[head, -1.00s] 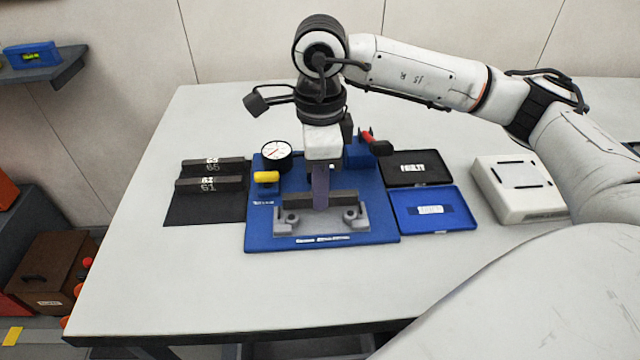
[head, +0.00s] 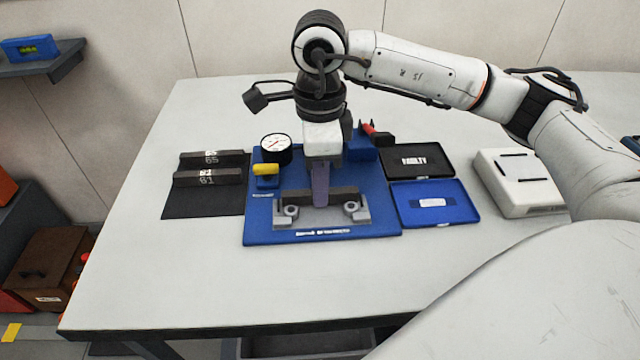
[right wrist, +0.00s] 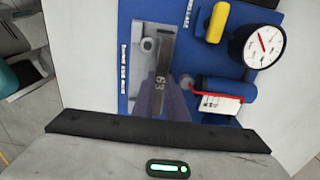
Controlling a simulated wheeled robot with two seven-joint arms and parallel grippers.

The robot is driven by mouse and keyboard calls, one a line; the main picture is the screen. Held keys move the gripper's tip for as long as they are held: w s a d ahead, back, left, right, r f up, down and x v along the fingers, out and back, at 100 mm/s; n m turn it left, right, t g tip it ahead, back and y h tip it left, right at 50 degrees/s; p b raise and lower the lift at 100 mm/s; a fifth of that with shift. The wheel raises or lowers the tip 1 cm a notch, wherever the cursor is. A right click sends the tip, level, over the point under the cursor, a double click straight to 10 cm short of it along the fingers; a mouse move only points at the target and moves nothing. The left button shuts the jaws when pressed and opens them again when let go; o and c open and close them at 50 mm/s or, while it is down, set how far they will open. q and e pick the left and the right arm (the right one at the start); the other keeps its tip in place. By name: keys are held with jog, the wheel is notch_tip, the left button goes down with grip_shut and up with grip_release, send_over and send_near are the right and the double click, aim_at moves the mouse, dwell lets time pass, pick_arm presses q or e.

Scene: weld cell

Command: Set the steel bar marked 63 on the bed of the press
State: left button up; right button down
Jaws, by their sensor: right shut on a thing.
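The steel bar marked 63 (right wrist: 160,75) is a dark bar with its number facing the right wrist camera. My right gripper (head: 320,199) is shut on the middle of this bar, which also shows in the head view (head: 345,193). The bar lies level, lengthwise along the grey bed of the press (head: 325,221), just behind its two round bolts. I cannot tell whether its underside touches the bed. The bed also shows in the right wrist view (right wrist: 143,48). My left gripper is not in view.
The blue press base (head: 265,232) carries a dial gauge (head: 276,148) and a yellow-topped handle (head: 265,170). Bars marked 65 (head: 230,160) and 61 (head: 225,178) lie on a dark mat (head: 200,204) at left.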

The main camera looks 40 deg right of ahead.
dwell(0.3)
dwell(0.5)
jog(key=c, duration=1.7)
grip_release()
jog(key=shift+f, duration=0.1)
jog(key=shift+r+p, duration=2.1)
jog(key=shift+r, duration=1.5)
jog(key=shift+f, duration=0.1)
